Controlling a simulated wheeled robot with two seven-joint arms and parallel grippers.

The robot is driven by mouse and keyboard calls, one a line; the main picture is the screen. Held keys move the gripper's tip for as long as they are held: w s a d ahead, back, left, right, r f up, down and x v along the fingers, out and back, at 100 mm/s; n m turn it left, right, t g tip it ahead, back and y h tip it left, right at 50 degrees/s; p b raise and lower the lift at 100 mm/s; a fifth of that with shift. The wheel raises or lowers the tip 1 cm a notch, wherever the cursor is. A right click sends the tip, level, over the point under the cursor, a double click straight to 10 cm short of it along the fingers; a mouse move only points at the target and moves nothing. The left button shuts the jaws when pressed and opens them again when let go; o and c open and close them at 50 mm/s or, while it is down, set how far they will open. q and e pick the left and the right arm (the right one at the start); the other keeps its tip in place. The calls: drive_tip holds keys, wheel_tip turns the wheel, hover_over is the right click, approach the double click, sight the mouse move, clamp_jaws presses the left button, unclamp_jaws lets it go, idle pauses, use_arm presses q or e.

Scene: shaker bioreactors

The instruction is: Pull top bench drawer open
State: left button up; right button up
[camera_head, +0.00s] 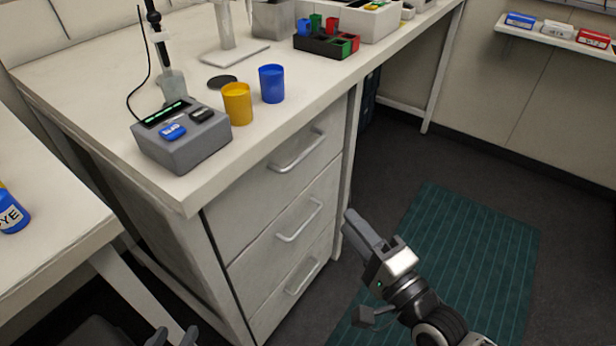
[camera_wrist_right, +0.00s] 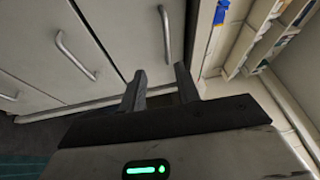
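The top bench drawer (camera_head: 305,160) is a pale front that sits closed and flush in the bench. Its bar handle (camera_head: 298,152) also shows upright in the right wrist view (camera_wrist_right: 166,36). My right gripper (camera_head: 350,226) is to the right of the drawers, lower than the top handle and apart from it. In the right wrist view its two fingers (camera_wrist_right: 160,86) are spread with nothing between them, pointing towards the drawer fronts. My left gripper (camera_head: 173,337) shows only at the bottom edge, its fingertips apart and empty, left of the bench drawers.
The middle drawer handle (camera_head: 300,220) and bottom drawer handle (camera_head: 302,277) sit below. On the bench top (camera_head: 330,78) stand a yellow cup (camera_head: 237,104), a blue cup (camera_head: 272,84) and a grey device (camera_head: 182,146). The floor by the green mat (camera_head: 470,250) is clear.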

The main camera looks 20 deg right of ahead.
drive_tip(key=w+a+r, duration=0.1)
drive_tip(key=w, duration=0.7)
drive_tip(key=w+a+r+m, duration=0.1)
drive_tip(key=w+a+r, duration=0.1)
drive_tip(key=w, duration=0.5)
drive_tip(key=shift+w+a+m+t, duration=0.15)
drive_tip(key=shift+w+m+t, duration=0.15)
drive_tip(key=shift+w+t, duration=0.1)
drive_tip(key=shift+c, duration=0.2)
clamp_jaws()
